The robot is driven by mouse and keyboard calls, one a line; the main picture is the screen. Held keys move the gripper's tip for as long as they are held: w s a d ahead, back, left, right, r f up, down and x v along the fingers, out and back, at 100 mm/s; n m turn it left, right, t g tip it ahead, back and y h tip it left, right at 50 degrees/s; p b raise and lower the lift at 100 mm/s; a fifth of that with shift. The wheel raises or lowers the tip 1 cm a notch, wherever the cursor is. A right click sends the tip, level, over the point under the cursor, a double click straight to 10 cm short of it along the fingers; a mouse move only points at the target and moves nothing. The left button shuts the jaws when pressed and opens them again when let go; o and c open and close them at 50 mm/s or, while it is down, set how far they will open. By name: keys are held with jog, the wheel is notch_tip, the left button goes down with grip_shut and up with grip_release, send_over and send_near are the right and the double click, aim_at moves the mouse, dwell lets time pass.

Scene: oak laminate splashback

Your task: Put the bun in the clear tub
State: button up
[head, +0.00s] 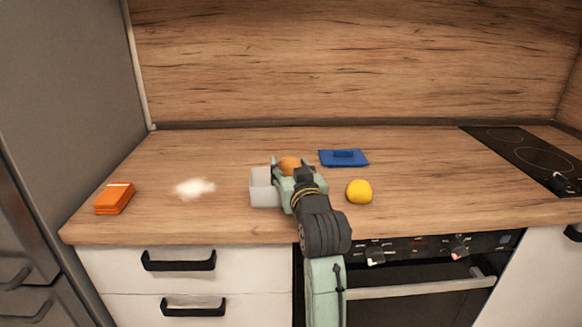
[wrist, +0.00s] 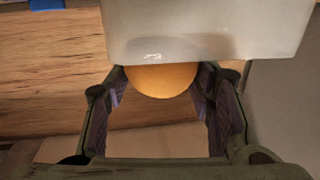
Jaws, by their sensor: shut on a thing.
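The bun (head: 289,164) is a round orange-brown ball shape held between the fingers of my gripper (head: 290,168). In the wrist view the bun (wrist: 160,82) sits between the two fingertips (wrist: 160,76), and its upper part is hidden by a pale grey wall. That wall belongs to the clear tub (wrist: 240,30). In the head view the tub (head: 262,190) stands on the counter just left of my gripper, which covers its right part. The bun shows above and right of the tub; whether it is over the tub's opening I cannot tell.
A yellow lemon-like object (head: 359,191) lies right of my gripper. A blue flat item (head: 343,158) lies behind, an orange stack (head: 114,198) at far left, and a white patch (head: 195,188) left of the tub. The dark hob (head: 520,150) is at right.

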jog(key=shift+f, duration=0.1)
jog(key=shift+f+b, duration=0.4)
jog(key=shift+f, duration=0.1)
jog(key=o, duration=1.1)
jog(key=shift+o, duration=0.2)
